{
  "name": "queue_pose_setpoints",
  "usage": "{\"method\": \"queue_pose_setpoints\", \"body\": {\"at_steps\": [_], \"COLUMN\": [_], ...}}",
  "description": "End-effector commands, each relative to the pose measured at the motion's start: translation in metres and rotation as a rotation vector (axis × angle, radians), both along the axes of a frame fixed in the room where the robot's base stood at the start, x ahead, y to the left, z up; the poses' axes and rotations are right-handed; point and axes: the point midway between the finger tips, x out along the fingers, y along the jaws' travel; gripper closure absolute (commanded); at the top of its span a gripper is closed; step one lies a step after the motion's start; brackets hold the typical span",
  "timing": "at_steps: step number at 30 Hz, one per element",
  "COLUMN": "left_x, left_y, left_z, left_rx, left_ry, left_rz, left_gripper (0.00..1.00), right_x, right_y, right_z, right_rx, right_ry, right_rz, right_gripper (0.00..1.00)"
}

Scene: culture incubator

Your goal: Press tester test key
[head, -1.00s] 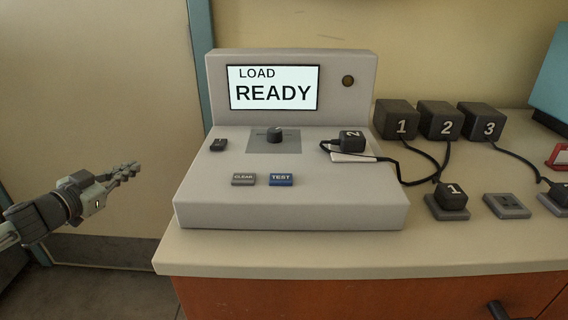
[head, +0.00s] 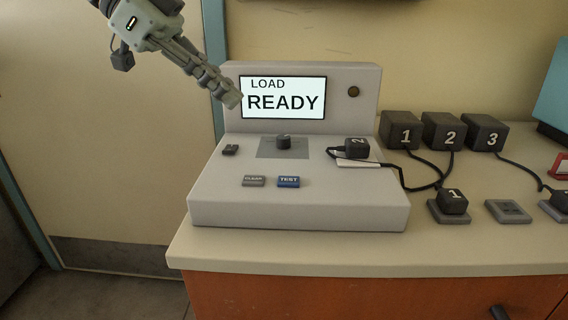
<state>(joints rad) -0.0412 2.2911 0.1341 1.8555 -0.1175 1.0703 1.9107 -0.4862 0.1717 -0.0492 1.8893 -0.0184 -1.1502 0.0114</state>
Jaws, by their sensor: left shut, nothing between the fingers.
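The grey tester (head: 300,210) stands on the counter. Its screen (head: 283,97) reads LOAD READY. The blue TEST key (head: 289,182) is on the sloped front panel, right of the grey CLEAR key (head: 254,181). A dark knob (head: 283,142) sits above the keys. A black plug marked 2 (head: 357,148) sits on a white pad at the panel's right. My left gripper (head: 233,98) is shut and empty. It hangs in front of the screen's left edge, above the keys and apart from them. My right gripper is not in view.
Black blocks marked 1 (head: 401,130), 2 (head: 444,131) and 3 (head: 486,132) stand right of the tester, with cables. A plug marked 1 (head: 453,201) sits on a grey base in front. A round dark lamp (head: 353,91) is right of the screen. The counter's front strip is clear.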

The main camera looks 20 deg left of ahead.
Motion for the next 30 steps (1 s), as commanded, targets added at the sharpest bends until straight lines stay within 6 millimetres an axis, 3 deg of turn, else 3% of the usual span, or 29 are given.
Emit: {"method": "queue_pose_setpoints", "body": {"at_steps": [14, 28, 30], "left_x": [0.000, 0.017, 0.018], "left_y": [-0.005, -0.068, -0.069], "left_z": [-0.005, -0.071, -0.081], "left_rx": [0.004, 0.004, 0.001], "left_ry": [0.006, 0.010, 0.009], "left_rz": [-0.002, -0.003, 0.000], "left_gripper": [1.00, 1.00, 1.00], "right_x": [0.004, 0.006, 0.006], "right_y": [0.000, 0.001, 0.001], "right_z": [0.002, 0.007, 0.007], "right_rx": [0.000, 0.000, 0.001], "right_ry": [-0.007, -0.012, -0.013], "right_rz": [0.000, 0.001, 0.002], "right_gripper": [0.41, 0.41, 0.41]}}
